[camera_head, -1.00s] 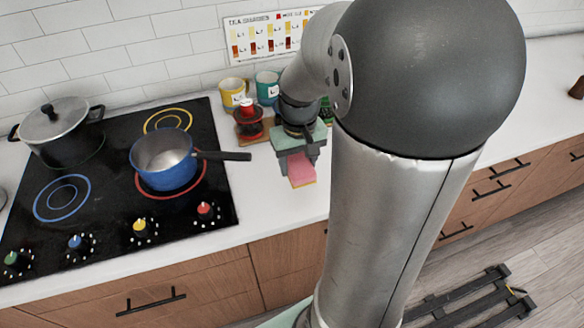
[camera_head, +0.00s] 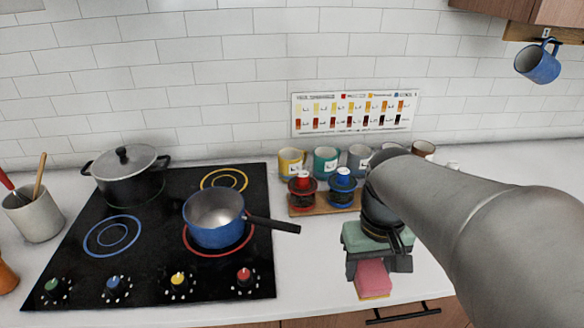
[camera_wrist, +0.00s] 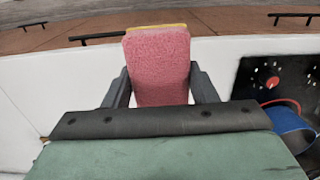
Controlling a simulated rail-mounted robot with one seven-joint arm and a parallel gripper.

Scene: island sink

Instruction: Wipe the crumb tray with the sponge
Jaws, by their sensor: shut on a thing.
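A pink sponge (camera_head: 373,279) with a thin yellow layer hangs in my gripper (camera_head: 374,268), above or near the front of the white counter, right of the stove. In the wrist view the sponge (camera_wrist: 158,65) sits between the two dark fingers of my gripper (camera_wrist: 161,88), which press on its sides. My gripper is shut on it. I cannot tell from these views whether the sponge touches the counter. I cannot make out a crumb tray in either current view.
A blue saucepan (camera_head: 214,220) stands on the black cooktop (camera_head: 150,262), its handle pointing right toward my arm. A dark lidded pot (camera_head: 128,177) is behind it. A wooden stand (camera_head: 322,207) with red and blue jars and several mugs is behind my gripper. White counter lies between cooktop and gripper.

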